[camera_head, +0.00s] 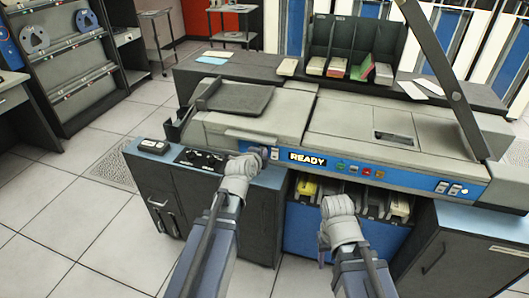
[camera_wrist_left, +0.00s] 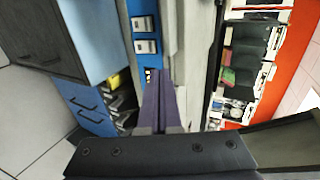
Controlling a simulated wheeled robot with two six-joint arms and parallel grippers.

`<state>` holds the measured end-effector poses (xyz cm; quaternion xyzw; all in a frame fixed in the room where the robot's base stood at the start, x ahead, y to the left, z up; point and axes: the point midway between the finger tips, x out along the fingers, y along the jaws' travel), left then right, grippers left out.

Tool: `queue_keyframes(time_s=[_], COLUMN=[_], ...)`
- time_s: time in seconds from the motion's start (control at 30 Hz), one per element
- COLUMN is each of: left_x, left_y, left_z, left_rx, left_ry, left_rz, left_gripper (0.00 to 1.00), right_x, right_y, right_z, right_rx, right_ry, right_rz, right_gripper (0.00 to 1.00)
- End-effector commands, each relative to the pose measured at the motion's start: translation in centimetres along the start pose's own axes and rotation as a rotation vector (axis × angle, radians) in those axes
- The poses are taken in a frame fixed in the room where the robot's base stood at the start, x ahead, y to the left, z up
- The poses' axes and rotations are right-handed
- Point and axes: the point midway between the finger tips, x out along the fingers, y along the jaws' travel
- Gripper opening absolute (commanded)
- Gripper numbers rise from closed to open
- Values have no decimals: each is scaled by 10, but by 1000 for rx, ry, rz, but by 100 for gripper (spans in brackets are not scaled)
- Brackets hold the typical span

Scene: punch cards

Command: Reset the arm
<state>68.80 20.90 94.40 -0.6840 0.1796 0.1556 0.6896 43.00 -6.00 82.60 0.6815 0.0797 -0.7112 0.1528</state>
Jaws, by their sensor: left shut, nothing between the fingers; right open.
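In the head view a grey card machine (camera_head: 360,125) has a blue front panel with a lit READY display (camera_head: 307,158). My left gripper (camera_head: 263,153) is at the panel's left end, beside small white switches (camera_head: 274,154). In the left wrist view its purple fingers (camera_wrist_left: 157,98) are shut together with nothing between them, in front of the blue panel. Two white switches (camera_wrist_left: 144,34) show above the fingers there. I cannot tell whether the tips touch the panel. My right gripper (camera_head: 323,250) is low in front of the card bins, small and partly hidden by its wrist; it is open.
Card bins (camera_head: 372,200) with a yellow item sit under the panel. A dark cabinet with a blue top (camera_head: 205,178) stands left of them, another cabinet (camera_head: 465,255) at right. A rack of card trays (camera_head: 350,62) is behind. Floor at left is clear.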

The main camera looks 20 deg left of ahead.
Motion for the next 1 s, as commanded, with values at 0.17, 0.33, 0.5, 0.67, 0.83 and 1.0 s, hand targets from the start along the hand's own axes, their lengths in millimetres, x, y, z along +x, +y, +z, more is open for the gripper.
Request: queue_keyframes(time_s=[0.17, 0.33, 0.5, 0.67, 0.83, 1.0], left_x=[0, -7, -33, -76, -129, -172], left_y=[0, 16, 62, 107, 144, 163], left_z=[-1, -30, -88, -128, -151, -157], left_rx=[-3, -113, -384, -641, -861, -997], left_ry=[1, 42, 45, -96, -366, -625], left_rz=[2, 103, 378, 640, 827, 889], left_gripper=[0, 0, 0, 0, 0, 0], right_x=[0, -8, -22, -34, -45, -52], right_y=[0, 1, 2, 3, 4, 5], right_z=[0, 0, 1, 2, 3, 3], right_rx=[0, 0, 0, 0, 0, 0], right_ry=[0, 0, 0, 0, 0, 0], right_rz=[0, 0, 0, 0, 0, 0], right_gripper=[50, 50, 50, 50, 50, 50])
